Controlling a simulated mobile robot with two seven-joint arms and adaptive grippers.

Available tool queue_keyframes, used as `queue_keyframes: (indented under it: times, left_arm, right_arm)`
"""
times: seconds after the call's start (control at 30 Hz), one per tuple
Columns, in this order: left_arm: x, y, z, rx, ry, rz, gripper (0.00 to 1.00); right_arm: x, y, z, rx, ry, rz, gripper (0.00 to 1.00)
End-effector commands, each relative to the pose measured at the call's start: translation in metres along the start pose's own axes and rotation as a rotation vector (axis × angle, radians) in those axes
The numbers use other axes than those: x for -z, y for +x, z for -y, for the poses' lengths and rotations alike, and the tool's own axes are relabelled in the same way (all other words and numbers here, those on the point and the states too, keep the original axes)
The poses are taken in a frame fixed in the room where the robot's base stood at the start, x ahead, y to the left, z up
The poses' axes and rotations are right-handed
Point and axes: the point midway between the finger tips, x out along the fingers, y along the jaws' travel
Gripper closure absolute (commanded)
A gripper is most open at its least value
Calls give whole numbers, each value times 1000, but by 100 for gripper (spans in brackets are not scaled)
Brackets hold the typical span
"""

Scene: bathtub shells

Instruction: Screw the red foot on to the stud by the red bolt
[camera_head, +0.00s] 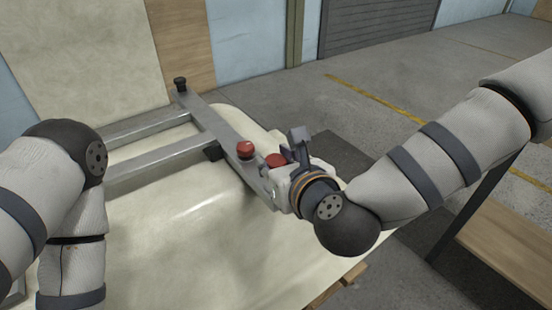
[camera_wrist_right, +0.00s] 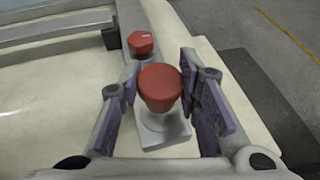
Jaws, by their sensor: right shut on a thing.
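The red foot (camera_head: 275,160) is a round red cap with a tapered lower part. It stands over the near right end of the grey metal frame (camera_head: 222,128). In the right wrist view the red foot (camera_wrist_right: 160,86) is between the fingers of my right gripper (camera_wrist_right: 163,92), which is shut on it. The red bolt (camera_head: 245,149) sits on the same rail just beyond the foot; its faceted head (camera_wrist_right: 141,43) shows in the wrist view. The stud is hidden under the foot, so I cannot tell how far they engage. My left gripper is out of view.
The frame lies on an upturned cream bathtub shell (camera_head: 195,225). A black foot (camera_head: 180,84) stands at the rail's far end, and a black block (camera_head: 213,152) sits by a crossbar. A wooden surface (camera_head: 510,225) is at right. Open floor lies behind.

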Motion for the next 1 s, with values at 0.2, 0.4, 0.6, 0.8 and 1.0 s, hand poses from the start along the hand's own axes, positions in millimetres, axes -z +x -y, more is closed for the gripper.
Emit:
queue_keyframes:
  times: [0.2, 0.4, 0.6, 0.8, 1.0]
  left_arm:
    - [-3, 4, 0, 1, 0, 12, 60]
    - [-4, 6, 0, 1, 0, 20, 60]
    - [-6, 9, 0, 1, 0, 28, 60]
    - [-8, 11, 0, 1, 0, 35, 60]
    - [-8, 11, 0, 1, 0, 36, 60]
  right_arm:
    - [7, 3, 0, -1, 2, -4, 97]
    - [11, 5, 0, -1, 1, -3, 97]
    - [16, 7, 0, 0, 1, -2, 97]
    - [21, 8, 0, 0, 2, -3, 97]
    - [21, 9, 0, 0, 1, -1, 46]
